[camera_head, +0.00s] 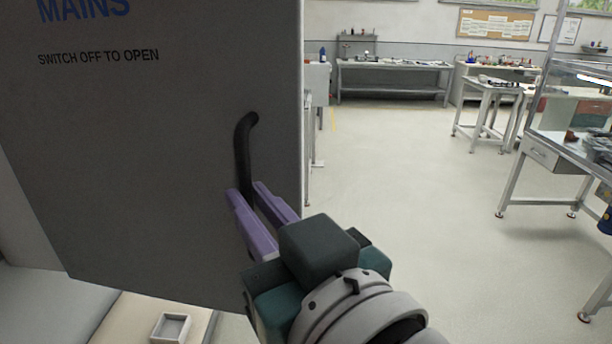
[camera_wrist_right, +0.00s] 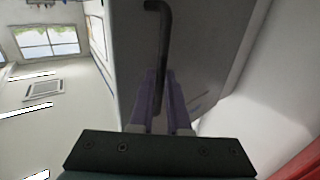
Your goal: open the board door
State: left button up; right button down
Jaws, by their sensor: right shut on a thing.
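The grey board door (camera_head: 130,150) fills the left of the head view, with "MAINS" and "SWITCH OFF TO OPEN" printed on it. In the right wrist view the door (camera_wrist_right: 205,40) shows behind the handle. A black bent handle (camera_head: 242,145) stands near the door's right edge; it also shows in the right wrist view (camera_wrist_right: 163,40). My right gripper (camera_head: 250,200) has its purple fingers around the lower part of the handle and is shut on it. The fingers hide the handle's lower end. My left gripper is not in view.
A small grey tray (camera_head: 171,328) lies on a pale surface below the door. To the right, the floor (camera_head: 400,180) is open. Workbenches (camera_head: 393,68) stand along the back wall, and a table with a drawer (camera_head: 545,155) stands at the right.

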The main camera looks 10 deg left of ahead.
jog(key=shift+s+a+f, duration=0.1)
jog(key=shift+s+a, duration=0.1)
jog(key=shift+s, duration=0.15)
jog(key=c, duration=0.9)
grip_release()
jog(key=b+v, duration=0.2)
jog(key=v, duration=0.8)
